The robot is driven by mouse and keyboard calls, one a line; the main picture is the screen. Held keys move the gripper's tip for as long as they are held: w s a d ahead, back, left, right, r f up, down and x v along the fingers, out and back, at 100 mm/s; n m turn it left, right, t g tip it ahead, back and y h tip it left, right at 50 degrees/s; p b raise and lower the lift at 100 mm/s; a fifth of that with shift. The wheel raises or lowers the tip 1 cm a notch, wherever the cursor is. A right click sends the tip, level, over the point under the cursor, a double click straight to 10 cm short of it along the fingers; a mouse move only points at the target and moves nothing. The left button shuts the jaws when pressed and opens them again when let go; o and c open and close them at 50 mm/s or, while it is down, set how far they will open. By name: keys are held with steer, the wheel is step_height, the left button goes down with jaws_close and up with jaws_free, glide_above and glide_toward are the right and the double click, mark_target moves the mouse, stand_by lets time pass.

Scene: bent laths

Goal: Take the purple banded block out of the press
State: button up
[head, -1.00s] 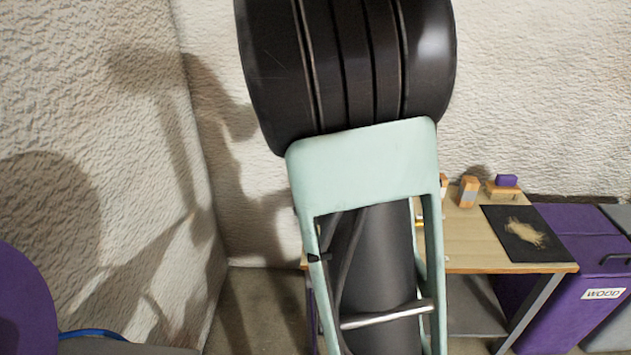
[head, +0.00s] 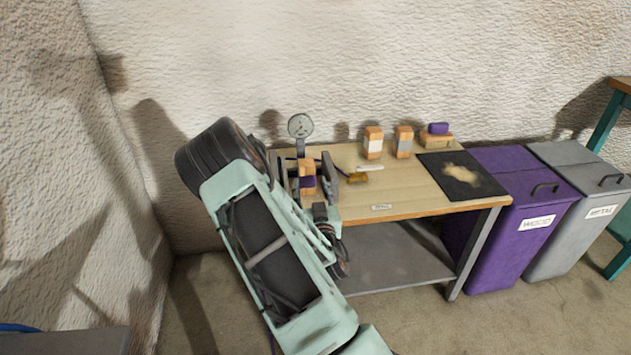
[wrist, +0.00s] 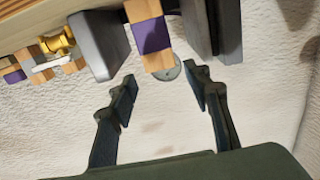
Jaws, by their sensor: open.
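The purple banded block (head: 307,182) is light wood with a purple band. It stands between the grey jaws of the press (head: 330,180) at the left end of the bench. In the wrist view the block (wrist: 152,37) is at the top centre, with grey press jaws (wrist: 95,42) on both sides. My gripper (wrist: 162,84) is open and empty. Its fingertips point towards the block, one to each side of its line, and look apart from it. In the head view my arm reaches up to the press and my fingers are hard to make out.
A round gauge (head: 300,126) stands behind the press. On the bench (head: 400,193) are a brass piece (head: 357,178), two banded blocks (head: 373,142), a purple block (head: 438,128) on a wooden piece and a black mat (head: 462,185). Purple (head: 510,250) and grey (head: 575,230) bins stand right.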

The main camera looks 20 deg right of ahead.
mark_target(308, 168)
steer(key=x, duration=0.4)
steer(key=shift+w, duration=0.15)
steer(key=shift+r+b+x, duration=0.15)
steer(key=shift+b+x, duration=0.3)
steer(key=shift+x, duration=1.05)
steer(key=shift+r+b+x, duration=0.1)
steer(key=shift+b+x, duration=0.3)
steer(key=shift+x, duration=1.1)
steer(key=shift+d, duration=0.1)
steer(key=c, duration=1.1)
steer(key=shift+r, duration=0.1)
